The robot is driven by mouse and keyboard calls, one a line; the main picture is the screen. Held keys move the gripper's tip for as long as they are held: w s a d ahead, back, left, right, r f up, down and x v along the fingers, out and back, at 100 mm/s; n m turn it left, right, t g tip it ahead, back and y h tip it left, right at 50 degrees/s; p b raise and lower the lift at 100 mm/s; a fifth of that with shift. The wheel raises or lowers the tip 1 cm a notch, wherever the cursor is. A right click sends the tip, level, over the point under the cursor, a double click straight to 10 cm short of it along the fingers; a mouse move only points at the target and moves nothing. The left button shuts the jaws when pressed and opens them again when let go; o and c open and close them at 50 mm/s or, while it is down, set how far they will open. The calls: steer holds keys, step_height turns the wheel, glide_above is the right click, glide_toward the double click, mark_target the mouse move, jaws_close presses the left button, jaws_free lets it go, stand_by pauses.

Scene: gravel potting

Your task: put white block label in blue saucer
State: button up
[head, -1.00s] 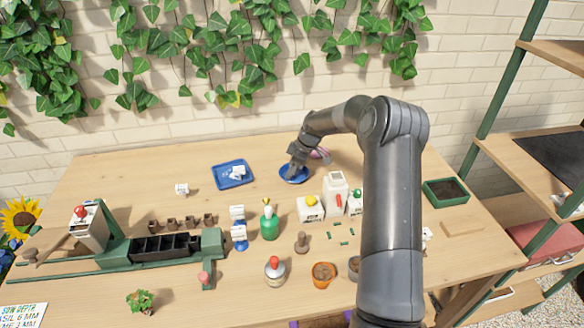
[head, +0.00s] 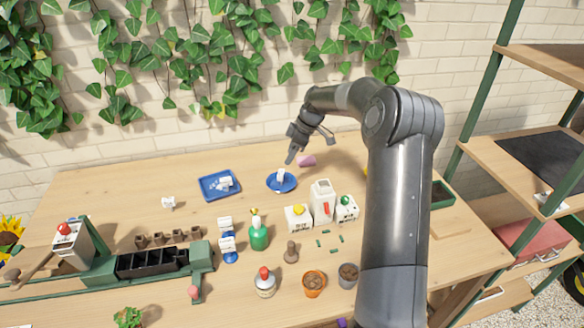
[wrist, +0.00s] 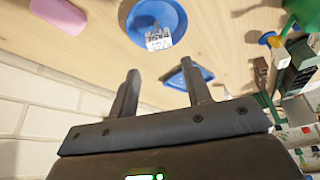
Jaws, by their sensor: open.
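The blue saucer (head: 270,184) is at the back middle of the table. A white block label (head: 281,175) stands in it, with dark lettering visible in the wrist view (wrist: 158,40). The saucer also shows in the wrist view (wrist: 133,25), beyond the fingertips. My gripper (head: 290,158) is open and empty, just above and behind the saucer, apart from the block. Its two spread fingers show in the wrist view (wrist: 160,82) with nothing between them.
A blue tray (head: 205,190) holding white pieces is left of the saucer. A small white piece (head: 168,203) lies further left. White containers (head: 322,203) and a green bottle (head: 259,236) stand in front.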

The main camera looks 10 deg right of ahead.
steer(key=s+a+r+m+t+h, duration=0.1)
steer(key=s+a+r+m+h, duration=0.15)
steer(key=s+r, duration=0.7)
steer(key=s+a+r+m+h, duration=0.1)
steer(key=s+a+r+m, duration=0.2)
steer(key=s+r, duration=0.65)
steer(key=s+f+m+t, duration=0.1)
steer(key=s+m, duration=0.3)
steer(key=s, duration=0.9)
steer(key=s+d+f+m+t, duration=0.1)
steer(key=s+m, duration=0.3)
steer(key=s, duration=0.9)
steer(key=shift+f+t, duration=0.3)
steer(key=shift+t, duration=0.1)
